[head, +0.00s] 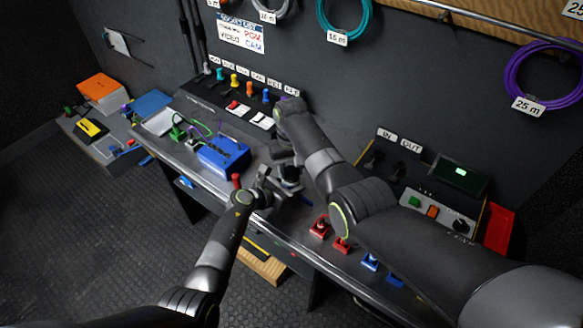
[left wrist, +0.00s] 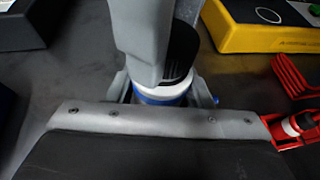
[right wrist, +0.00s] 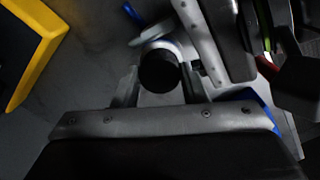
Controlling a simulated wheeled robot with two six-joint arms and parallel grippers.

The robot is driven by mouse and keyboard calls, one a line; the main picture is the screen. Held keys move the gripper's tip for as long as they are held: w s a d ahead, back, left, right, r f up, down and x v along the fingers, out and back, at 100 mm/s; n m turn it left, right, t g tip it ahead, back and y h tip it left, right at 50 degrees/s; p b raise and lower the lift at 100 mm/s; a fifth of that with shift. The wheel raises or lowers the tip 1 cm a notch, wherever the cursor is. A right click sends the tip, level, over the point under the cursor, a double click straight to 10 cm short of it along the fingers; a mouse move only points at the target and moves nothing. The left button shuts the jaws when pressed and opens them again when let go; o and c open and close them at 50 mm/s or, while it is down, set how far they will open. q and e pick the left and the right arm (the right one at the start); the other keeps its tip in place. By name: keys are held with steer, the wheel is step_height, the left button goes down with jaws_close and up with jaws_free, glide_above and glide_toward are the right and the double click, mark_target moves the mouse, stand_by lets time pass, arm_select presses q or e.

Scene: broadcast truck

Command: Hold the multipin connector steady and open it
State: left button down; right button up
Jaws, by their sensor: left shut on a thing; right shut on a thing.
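The multipin connector is small and mostly hidden between my two grippers over the table in the head view. In the left wrist view its white body and blue ring (left wrist: 163,93) show between my left fingers. In the right wrist view its round black end (right wrist: 159,70) sits between my right fingers, with a pale, blue-edged part behind it. My left gripper (head: 277,188) comes in low from the front and is shut on the connector. My right gripper (head: 287,172) reaches down from above and is shut on it too. I cannot tell whether the connector's halves are apart.
A blue box (head: 223,156) with cables stands left of the grippers. Red clamp-like pieces (head: 320,227) and blue ones (head: 370,261) lie along the front edge to the right. A control box (head: 430,207) stands at the back right. A switch panel (head: 232,110) is behind.

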mark_target(292, 171)
steer(key=shift+r, duration=0.2)
steer(key=shift+r, duration=0.9)
steer(key=shift+r, duration=2)
arm_select(q)
steer(key=c, duration=0.6)
jaws_free()
steer(key=shift+s+a, duration=0.1)
